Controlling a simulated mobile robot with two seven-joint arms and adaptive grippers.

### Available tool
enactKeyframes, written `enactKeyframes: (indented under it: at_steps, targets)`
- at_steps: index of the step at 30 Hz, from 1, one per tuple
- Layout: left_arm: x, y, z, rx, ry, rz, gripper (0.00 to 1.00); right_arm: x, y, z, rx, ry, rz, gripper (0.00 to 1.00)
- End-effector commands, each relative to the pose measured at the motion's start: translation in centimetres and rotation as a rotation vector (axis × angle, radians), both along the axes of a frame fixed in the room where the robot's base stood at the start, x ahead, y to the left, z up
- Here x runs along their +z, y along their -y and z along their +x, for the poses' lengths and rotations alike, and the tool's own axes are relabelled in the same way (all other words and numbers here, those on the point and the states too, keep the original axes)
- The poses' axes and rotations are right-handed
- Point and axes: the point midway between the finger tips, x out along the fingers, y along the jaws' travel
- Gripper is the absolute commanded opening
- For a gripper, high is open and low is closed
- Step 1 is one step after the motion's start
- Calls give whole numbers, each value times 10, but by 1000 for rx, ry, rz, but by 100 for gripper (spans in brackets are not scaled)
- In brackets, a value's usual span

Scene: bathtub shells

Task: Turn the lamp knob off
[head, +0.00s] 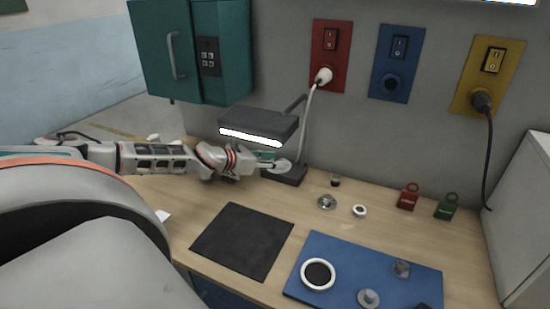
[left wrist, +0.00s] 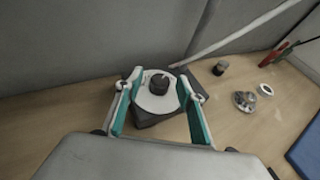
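The desk lamp (head: 262,123) has a dark head with a lit white strip. Its dark base (head: 290,176) stands on the wooden table against the wall. In the left wrist view the lamp knob (left wrist: 159,83) is a small dark cylinder on a white round dial (left wrist: 150,103) on top of the base. My left gripper (head: 272,162) is at the base, under the lamp head. In the left wrist view its teal fingers (left wrist: 160,92) are spread on either side of the dial. I cannot tell whether they touch it. My right gripper is out of view.
A black mat (head: 243,240) and a blue board (head: 340,252) with round parts lie in front. Small metal parts (head: 327,202) and red (head: 408,196) and green (head: 447,206) padlock-like tags are to the right. A teal cabinet (head: 190,50) hangs above my left arm.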

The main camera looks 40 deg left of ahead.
Motion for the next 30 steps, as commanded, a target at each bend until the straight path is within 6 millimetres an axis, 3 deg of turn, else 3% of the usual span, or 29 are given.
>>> enactKeyframes:
  at_steps: [13, 17, 18, 30]
  targets:
    - [-2, 2, 4, -3, -1, 2, 38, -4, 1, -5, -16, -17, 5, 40]
    - [-2, 3, 4, -3, -1, 1, 5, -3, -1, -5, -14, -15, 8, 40]
    - [-2, 2, 4, -3, -1, 1, 0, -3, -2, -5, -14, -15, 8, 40]
    - [-1, 4, 4, 36, 1, 2, 0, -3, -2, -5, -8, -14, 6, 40]
